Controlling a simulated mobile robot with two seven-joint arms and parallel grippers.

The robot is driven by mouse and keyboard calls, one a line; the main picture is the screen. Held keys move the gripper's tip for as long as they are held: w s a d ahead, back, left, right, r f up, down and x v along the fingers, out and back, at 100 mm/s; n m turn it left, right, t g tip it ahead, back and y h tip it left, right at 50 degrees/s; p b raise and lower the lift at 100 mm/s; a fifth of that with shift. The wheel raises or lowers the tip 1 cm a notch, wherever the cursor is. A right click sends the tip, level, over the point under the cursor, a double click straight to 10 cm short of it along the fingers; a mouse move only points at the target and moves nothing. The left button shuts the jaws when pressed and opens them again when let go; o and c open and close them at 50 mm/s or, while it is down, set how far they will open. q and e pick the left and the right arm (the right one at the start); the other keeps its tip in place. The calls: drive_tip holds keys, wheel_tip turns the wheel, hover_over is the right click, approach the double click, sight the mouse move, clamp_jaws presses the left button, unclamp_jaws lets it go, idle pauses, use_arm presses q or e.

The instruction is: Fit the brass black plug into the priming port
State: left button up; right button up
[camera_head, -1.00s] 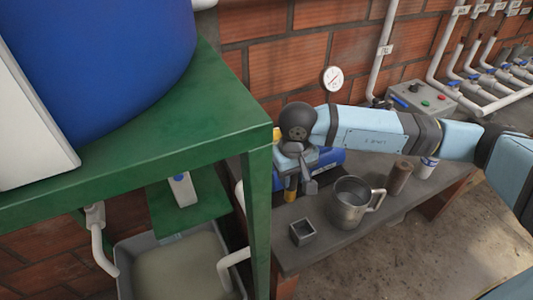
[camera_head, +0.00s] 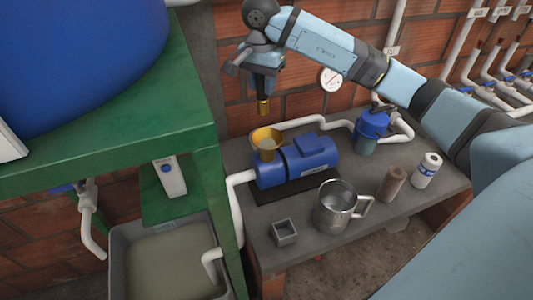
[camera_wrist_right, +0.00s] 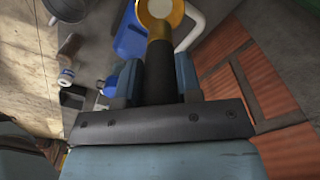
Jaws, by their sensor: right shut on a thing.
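My right gripper (camera_head: 264,72) is shut on the plug, with its black handle between the fingers. The plug's brass end (camera_head: 263,107) points down, roughly upright. The brass-coloured, funnel-shaped priming port (camera_head: 267,143) sits on top of the blue pump (camera_head: 300,162). In the head view the plug is above the port, with a gap between them. In the right wrist view the black handle (camera_wrist_right: 160,78) lies between the fingers, and the brass end overlaps the edge of the port's yellow ring (camera_wrist_right: 178,12). My left gripper is not in view.
A steel jug (camera_head: 333,208), a small square grey cup (camera_head: 285,233), a brown cylinder (camera_head: 391,183) and a white bottle (camera_head: 427,170) stand on the bench. A blue-topped filter (camera_head: 371,128) is behind. The green stand (camera_head: 110,160) borders the left.

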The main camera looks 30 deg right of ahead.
drive_tip(key=shift+w+d+r+m, duration=0.25)
drive_tip(key=shift+d+r+m, duration=0.45)
drive_tip(key=shift+r, duration=0.3)
drive_tip(key=shift+m, duration=0.4)
drive_tip(key=f+p, duration=0.1)
drive_tip(key=f, duration=0.5)
drive_tip(key=f+p, duration=0.1)
drive_tip(key=f, duration=0.5)
drive_tip(key=f+p, duration=0.1)
drive_tip(key=f, duration=0.5)
drive_tip(key=shift+w+d+f, duration=0.1)
drive_tip(key=shift+d+f, duration=0.2)
drive_tip(key=shift+f, duration=0.3)
drive_tip(key=shift+f, duration=0.1)
